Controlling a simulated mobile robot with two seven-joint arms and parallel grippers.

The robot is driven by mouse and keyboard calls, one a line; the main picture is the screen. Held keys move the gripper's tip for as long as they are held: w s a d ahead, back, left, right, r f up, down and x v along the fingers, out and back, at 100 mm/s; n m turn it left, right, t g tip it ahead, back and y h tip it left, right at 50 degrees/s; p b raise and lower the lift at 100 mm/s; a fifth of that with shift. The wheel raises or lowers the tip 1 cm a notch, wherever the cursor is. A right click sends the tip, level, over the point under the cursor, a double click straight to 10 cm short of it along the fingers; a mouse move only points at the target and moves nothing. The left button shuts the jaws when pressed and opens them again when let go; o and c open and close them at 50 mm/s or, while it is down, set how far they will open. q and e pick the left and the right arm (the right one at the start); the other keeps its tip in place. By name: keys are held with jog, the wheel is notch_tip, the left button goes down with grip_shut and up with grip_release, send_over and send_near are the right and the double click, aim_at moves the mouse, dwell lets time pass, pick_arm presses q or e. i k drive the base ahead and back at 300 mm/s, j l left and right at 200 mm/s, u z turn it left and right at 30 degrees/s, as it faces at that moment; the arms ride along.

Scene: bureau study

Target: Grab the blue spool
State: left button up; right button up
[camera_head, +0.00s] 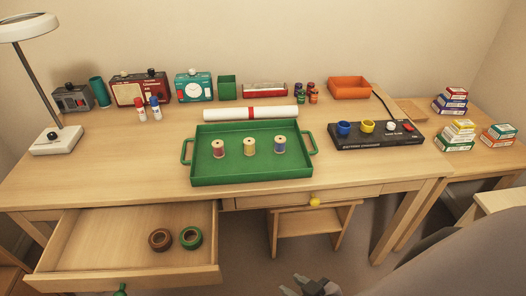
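The blue spool (280,146) stands upright at the right in a green tray (250,178) on the desk. A yellow spool (249,147) and a red spool (218,149) stand to its left in the same tray. My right gripper (303,287) shows only in part at the bottom edge. It is well below and in front of the desk, apart from the spools, and I cannot tell how far its fingers are apart. My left gripper is out of view.
An open drawer (125,276) holding brown and green tape rolls juts out at the front left. A white roll (250,114) lies behind the tray. A black switch box (375,141) stands to its right. A lamp (56,139) stands at the left. A stool (312,224) is under the desk.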

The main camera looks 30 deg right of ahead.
aim_at(281, 140)
jog(key=l+z, duration=0.35)
jog(key=l, duration=1.5)
